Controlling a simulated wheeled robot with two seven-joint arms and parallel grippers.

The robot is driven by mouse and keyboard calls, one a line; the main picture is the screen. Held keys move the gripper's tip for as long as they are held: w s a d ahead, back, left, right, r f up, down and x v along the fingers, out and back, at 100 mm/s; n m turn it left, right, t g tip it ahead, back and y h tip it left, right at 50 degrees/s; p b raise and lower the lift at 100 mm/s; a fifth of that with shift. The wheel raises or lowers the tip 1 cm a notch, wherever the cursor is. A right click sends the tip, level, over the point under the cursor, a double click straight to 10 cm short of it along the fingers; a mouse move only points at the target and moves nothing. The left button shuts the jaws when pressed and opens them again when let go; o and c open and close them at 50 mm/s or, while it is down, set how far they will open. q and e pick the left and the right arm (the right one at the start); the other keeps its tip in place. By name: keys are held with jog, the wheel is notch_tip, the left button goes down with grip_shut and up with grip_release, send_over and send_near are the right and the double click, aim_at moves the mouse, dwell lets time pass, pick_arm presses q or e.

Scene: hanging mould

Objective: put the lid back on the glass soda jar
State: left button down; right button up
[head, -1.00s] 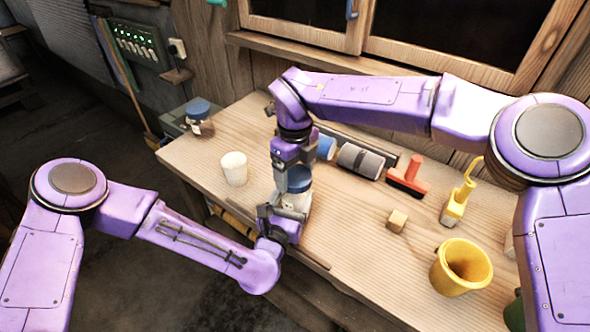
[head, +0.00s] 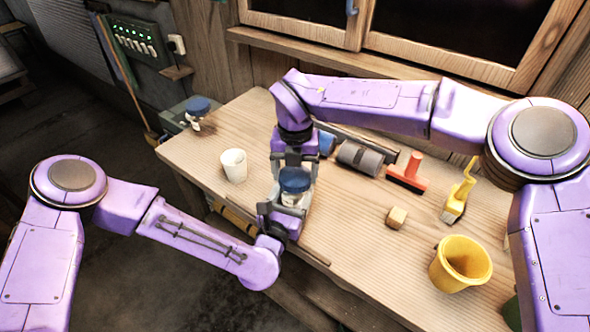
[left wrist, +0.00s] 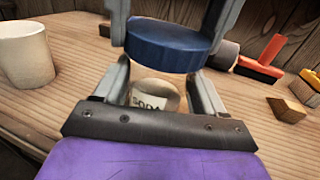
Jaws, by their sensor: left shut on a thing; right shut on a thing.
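The glass soda jar (head: 292,199) stands upright near the table's front edge; its SODA label shows in the left wrist view (left wrist: 150,97). My left gripper (head: 283,207) is shut on the jar, one finger on each side. The blue lid (head: 295,180) is directly over the jar's mouth, and in the left wrist view (left wrist: 165,46) it looks slightly tilted. My right gripper (head: 294,168) is shut on the lid from above and behind. The jar's rim is hidden by the lid, so I cannot tell whether they touch.
A white cup (head: 233,165) stands left of the jar. A dark roller (head: 360,157), red-handled brush (head: 408,174), yellow brush (head: 457,202), wooden block (head: 397,217) and yellow bucket (head: 461,264) lie to the right.

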jog(key=m, duration=1.2)
jog(key=shift+m, duration=0.3)
jog(key=m, duration=1.2)
jog(key=shift+s+m, duration=0.1)
jog(key=shift+m, duration=0.2)
jog(key=o, duration=0.9)
jog(key=shift+r, duration=2.2)
